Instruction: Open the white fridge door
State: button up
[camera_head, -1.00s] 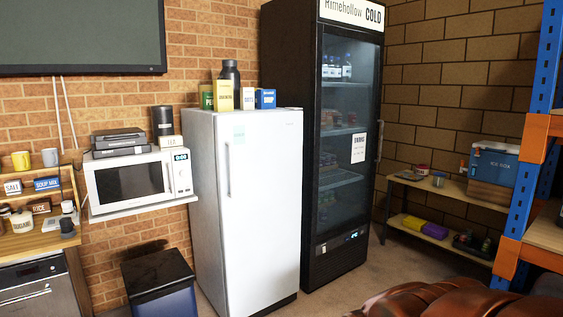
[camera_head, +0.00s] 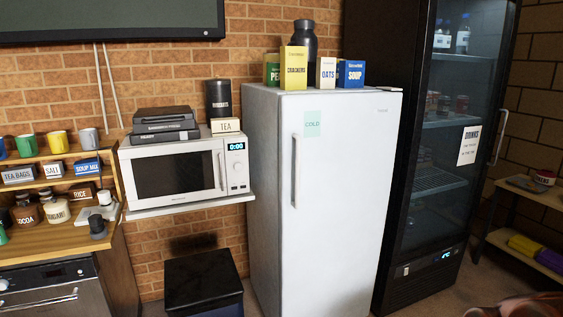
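The white fridge (camera_head: 345,200) stands against the brick wall right of centre, with its door shut. A vertical handle (camera_head: 295,171) runs along the left side of the door's upper half. A pale green note reading COLD (camera_head: 312,124) is on the door beside the handle's top. My gripper is not in view.
Several food boxes (camera_head: 293,67) and a dark bottle (camera_head: 304,39) stand on the fridge. A black glass-door drinks cooler (camera_head: 440,180) is close on its right. A microwave (camera_head: 181,172) on a wall shelf and a dark bin (camera_head: 203,283) are on its left.

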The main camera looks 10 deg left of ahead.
aim_at(337, 150)
jog(key=u, duration=0.75)
jog(key=i, duration=1.05)
jog(key=u, duration=0.8)
